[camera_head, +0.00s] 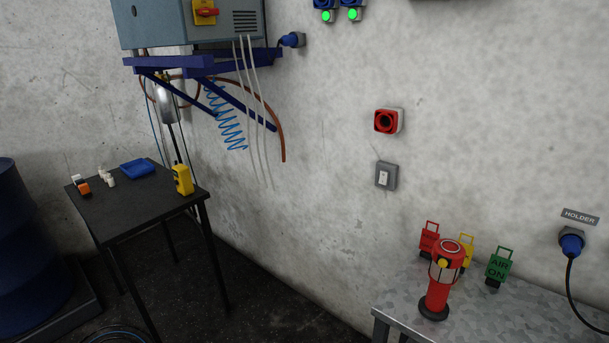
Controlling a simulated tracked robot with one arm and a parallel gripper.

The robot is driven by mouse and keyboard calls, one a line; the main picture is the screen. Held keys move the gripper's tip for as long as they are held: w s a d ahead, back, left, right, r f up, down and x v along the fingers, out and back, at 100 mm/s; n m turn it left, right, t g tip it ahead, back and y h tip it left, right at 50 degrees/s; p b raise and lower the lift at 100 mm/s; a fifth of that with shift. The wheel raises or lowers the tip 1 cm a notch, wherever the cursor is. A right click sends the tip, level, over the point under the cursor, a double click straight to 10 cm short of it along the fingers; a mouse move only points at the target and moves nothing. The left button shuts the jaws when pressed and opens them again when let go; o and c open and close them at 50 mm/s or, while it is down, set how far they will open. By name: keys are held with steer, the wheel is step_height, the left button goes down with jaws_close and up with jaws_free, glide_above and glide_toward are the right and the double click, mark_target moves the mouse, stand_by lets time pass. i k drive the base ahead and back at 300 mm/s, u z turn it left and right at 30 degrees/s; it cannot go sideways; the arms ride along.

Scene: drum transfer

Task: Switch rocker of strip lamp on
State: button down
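A grey wall switch box with a white rocker (384,177) is on the concrete wall, right of the middle of the view. Which way the rocker is tipped is too small to tell. No strip lamp can be made out for sure in this view. No label ties this rocker to a lamp. My gripper is not in view.
A red round-faced device (387,121) is above the switch. A metal table (405,300) at lower right bears a red lantern-like object (440,280) and coloured tags. A blue plug (571,243) is at right. A black table (135,195) and blue drum (30,250) stand left. The wall around the switch is clear.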

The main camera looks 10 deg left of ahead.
mark_target(383, 175)
steer(key=u, duration=0.4)
steer(key=i, duration=1.65)
steer(key=z, duration=0.35)
steer(key=i, duration=0.75)
steer(key=z, duration=0.5)
